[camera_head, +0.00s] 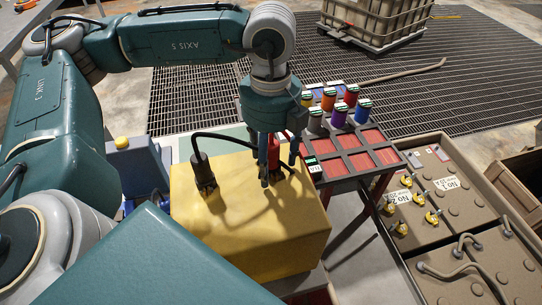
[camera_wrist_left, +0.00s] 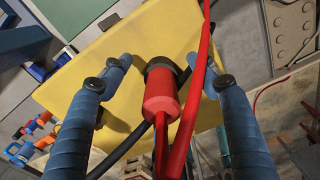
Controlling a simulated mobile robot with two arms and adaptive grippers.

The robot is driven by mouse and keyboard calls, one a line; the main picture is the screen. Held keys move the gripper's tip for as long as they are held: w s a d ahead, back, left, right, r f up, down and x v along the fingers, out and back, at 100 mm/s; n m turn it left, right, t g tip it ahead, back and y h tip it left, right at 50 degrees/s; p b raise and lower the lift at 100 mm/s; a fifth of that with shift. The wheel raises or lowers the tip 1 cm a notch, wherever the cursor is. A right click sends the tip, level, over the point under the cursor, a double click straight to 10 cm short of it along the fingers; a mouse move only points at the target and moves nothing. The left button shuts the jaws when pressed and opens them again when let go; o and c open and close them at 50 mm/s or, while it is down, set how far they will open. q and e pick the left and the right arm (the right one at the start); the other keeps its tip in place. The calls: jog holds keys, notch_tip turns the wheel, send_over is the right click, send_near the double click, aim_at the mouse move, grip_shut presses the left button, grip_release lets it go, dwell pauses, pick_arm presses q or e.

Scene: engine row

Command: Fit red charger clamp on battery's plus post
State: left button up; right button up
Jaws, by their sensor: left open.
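The red charger clamp (camera_head: 274,148) stands upright on top of a yellow box (camera_head: 255,235), and its red handle also shows in the left wrist view (camera_wrist_left: 161,92). My left gripper (camera_head: 279,172) points down over it, with one blue finger on each side. In the left wrist view the gripper (camera_wrist_left: 160,65) is open, with gaps between the fingers and the handle. A black clamp (camera_head: 203,170) stands on the same box to the left. Brown batteries (camera_head: 452,235) with yellowish posts (camera_head: 433,217) and "No 2" labels are at the right. I cannot read which post is plus. My right gripper is not in view.
A rack (camera_head: 353,152) with red compartments and several coloured cylinders stands just behind the box. A red cable (camera_wrist_left: 205,60) runs past the right finger in the left wrist view. A caged tank (camera_head: 375,20) stands on the floor grating (camera_head: 220,90).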

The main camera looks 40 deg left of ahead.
pick_arm(q)
jog(key=shift+w, duration=0.1)
grip_shut()
